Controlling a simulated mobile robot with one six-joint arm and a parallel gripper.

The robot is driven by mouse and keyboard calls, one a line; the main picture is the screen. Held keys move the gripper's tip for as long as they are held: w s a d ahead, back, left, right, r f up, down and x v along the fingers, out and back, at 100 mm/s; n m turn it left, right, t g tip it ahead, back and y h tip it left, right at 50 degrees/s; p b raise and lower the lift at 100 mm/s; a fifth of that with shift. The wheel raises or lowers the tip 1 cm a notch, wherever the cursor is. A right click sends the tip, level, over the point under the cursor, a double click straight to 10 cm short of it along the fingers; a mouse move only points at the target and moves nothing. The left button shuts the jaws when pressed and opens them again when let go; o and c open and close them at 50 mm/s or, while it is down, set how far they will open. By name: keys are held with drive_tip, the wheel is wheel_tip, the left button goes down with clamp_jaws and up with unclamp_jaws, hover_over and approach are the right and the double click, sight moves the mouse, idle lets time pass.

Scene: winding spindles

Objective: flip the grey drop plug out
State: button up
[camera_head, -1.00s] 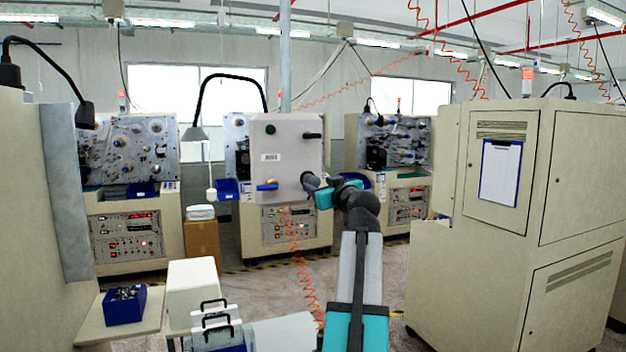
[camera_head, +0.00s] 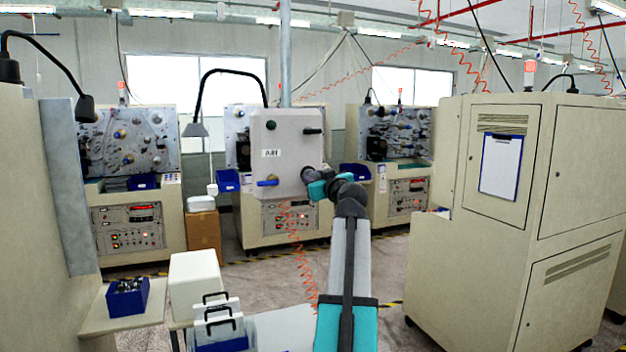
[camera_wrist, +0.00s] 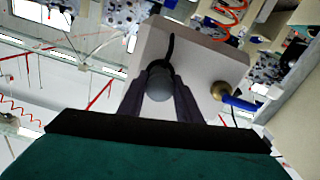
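The grey drop plug (camera_wrist: 160,85) shows in the wrist view as a rounded grey end between the two dark fingers of my gripper (camera_wrist: 160,78). It fills the gap, and both fingers appear to touch it. In the head view my gripper (camera_head: 310,176) is at the lower right part of the pale upright panel (camera_head: 287,150), and the plug is hidden there by the gripper. The panel also shows in the wrist view (camera_wrist: 205,60), tilted.
A blue-handled brass fitting (camera_wrist: 238,98) is on the panel, seen also in the head view (camera_head: 267,182). A black handle (camera_head: 312,131) and a dark green knob (camera_head: 271,125) are higher up. A large beige cabinet (camera_head: 490,230) stands at right; a blue bin (camera_head: 127,297) at lower left.

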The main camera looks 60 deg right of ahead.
sight(315, 178)
clamp_jaws()
drive_tip(key=shift+b+v, duration=1.3)
drive_tip(key=shift+v, duration=0.1)
drive_tip(key=shift+f, duration=0.15)
drive_tip(key=shift+o, duration=2.2)
unclamp_jaws()
drive_tip(key=shift+a, duration=0.1)
drive_tip(key=o, duration=0.3)
drive_tip(key=shift+s+a, duration=0.1)
drive_tip(key=shift+o, duration=0.2)
